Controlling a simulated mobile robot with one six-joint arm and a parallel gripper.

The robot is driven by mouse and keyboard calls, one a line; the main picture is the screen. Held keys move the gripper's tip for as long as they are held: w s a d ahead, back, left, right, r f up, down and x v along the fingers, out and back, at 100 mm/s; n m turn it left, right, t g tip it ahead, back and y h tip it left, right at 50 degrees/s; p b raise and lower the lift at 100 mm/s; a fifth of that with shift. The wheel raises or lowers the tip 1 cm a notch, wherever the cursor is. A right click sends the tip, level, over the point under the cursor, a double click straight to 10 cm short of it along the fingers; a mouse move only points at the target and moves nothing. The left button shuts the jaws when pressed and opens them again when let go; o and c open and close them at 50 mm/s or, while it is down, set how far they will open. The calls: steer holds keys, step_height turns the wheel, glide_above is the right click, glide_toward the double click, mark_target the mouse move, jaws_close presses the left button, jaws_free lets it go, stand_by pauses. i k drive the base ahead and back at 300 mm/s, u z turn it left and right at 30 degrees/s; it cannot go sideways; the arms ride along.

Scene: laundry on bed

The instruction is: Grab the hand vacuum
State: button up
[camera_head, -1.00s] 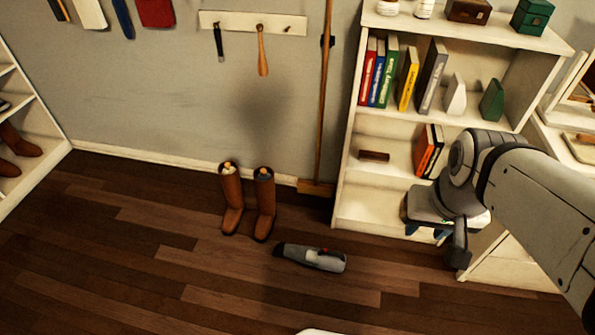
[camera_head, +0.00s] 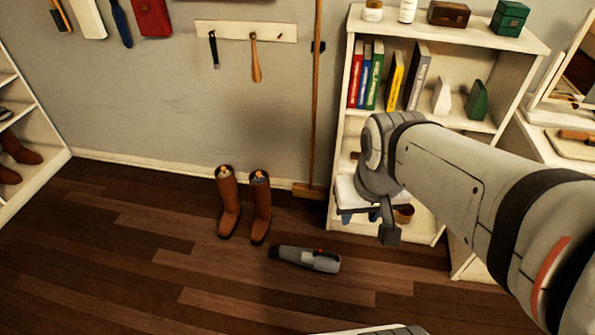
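The hand vacuum (camera_head: 308,260) lies on its side on the dark wood floor. It is grey with a black nozzle pointing left and a small red mark on top. My gripper (camera_head: 358,216) hangs at the end of my arm, above and to the right of the vacuum in the picture, in front of the bookshelf. It is apart from the vacuum.
Brown boots (camera_head: 260,206) stand just left of the vacuum. A broom (camera_head: 317,110) leans on the wall behind it. A white bookshelf (camera_head: 338,190) with books and boxes stands at the back right. The floor (camera_head: 150,270) left and in front is clear.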

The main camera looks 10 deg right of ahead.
mark_target(325, 262)
steer(key=z, duration=0.05)
steer(key=i, duration=1)
steer(key=u, duration=0.05)
